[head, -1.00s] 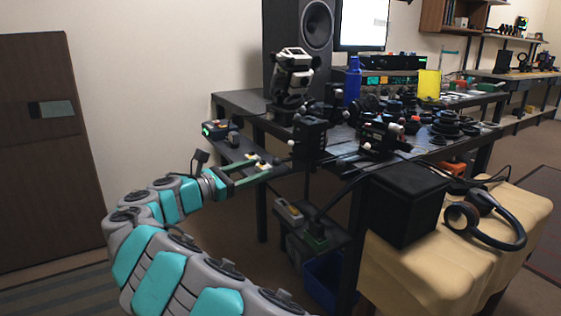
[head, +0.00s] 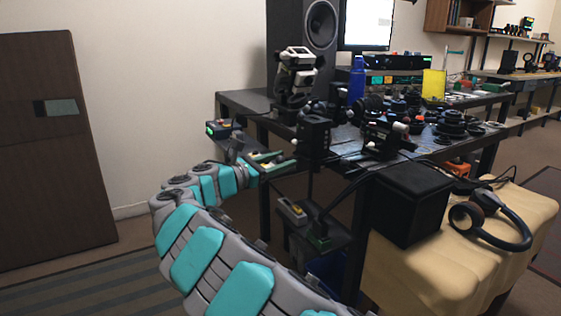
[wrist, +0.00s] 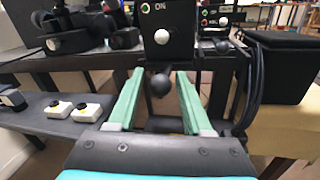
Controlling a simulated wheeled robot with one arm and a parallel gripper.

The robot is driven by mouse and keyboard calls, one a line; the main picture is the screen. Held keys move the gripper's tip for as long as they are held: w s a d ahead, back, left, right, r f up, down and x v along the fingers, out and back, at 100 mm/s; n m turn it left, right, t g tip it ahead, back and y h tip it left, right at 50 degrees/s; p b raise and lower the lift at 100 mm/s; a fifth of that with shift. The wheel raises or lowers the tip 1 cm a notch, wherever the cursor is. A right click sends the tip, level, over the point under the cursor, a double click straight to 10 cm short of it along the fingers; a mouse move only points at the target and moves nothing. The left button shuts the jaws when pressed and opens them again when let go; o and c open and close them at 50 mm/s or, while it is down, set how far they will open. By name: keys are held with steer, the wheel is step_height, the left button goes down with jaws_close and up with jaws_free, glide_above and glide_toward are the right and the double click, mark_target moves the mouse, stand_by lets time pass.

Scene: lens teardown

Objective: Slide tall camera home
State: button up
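A tall black boxy unit, which I take to be the tall camera (head: 314,138), stands at the left front edge of the dark workbench. In the wrist view its front (wrist: 167,18) shows a green light, a white round knob and, lower down, a black ball knob (wrist: 159,85). My gripper (wrist: 160,76) has two green fingers spread apart, one on each side of the ball knob, with gaps visible. How deep the knob sits between them I cannot tell. In the head view my gripper (head: 288,158) is just left of and below the unit.
A second black unit (head: 381,138) stands to the right on the bench edge. A low side shelf holds white button boxes (wrist: 86,112). Dark cables (wrist: 257,75) hang right of my gripper. A black cube (head: 410,203) and headphones (head: 490,218) rest on a cloth-covered surface.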

jaws_close()
stand_by(1.1)
